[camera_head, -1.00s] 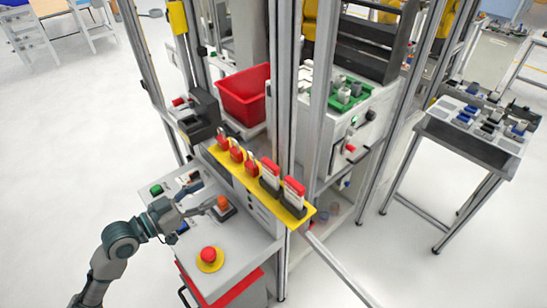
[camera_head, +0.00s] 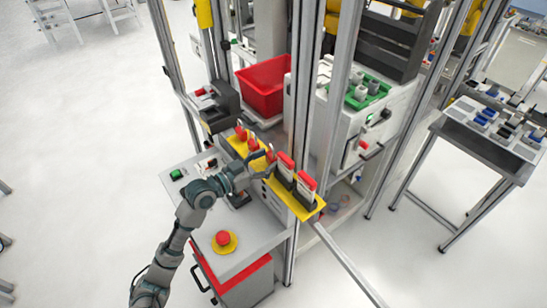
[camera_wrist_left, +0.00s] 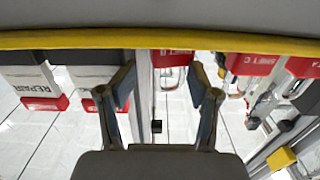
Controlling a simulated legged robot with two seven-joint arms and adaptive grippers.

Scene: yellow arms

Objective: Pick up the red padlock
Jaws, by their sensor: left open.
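Three red padlocks stand in a row on a narrow yellow shelf (camera_head: 310,212) in the head view: a far one (camera_head: 240,132), a middle one (camera_head: 253,143) and a near one (camera_head: 269,153). My left gripper (camera_head: 266,168) is at the shelf's front, close to the near padlock and partly covering it. In the left wrist view, which looks upside down, my left gripper (camera_wrist_left: 163,75) is open. A red padlock (camera_wrist_left: 175,54) with a metal shackle shows between its fingertips, nearer the right one. I cannot tell whether they touch. Two more padlocks (camera_wrist_left: 248,63) (camera_wrist_left: 301,67) show further right.
Red-topped tags in black holders (camera_head: 285,162) (camera_head: 306,184) stand beside the near padlock, close to my gripper. Metal posts (camera_head: 310,100) rise behind the shelf. A red bin (camera_head: 263,88) is behind. A red button on yellow (camera_head: 224,241) sits on the bench below.

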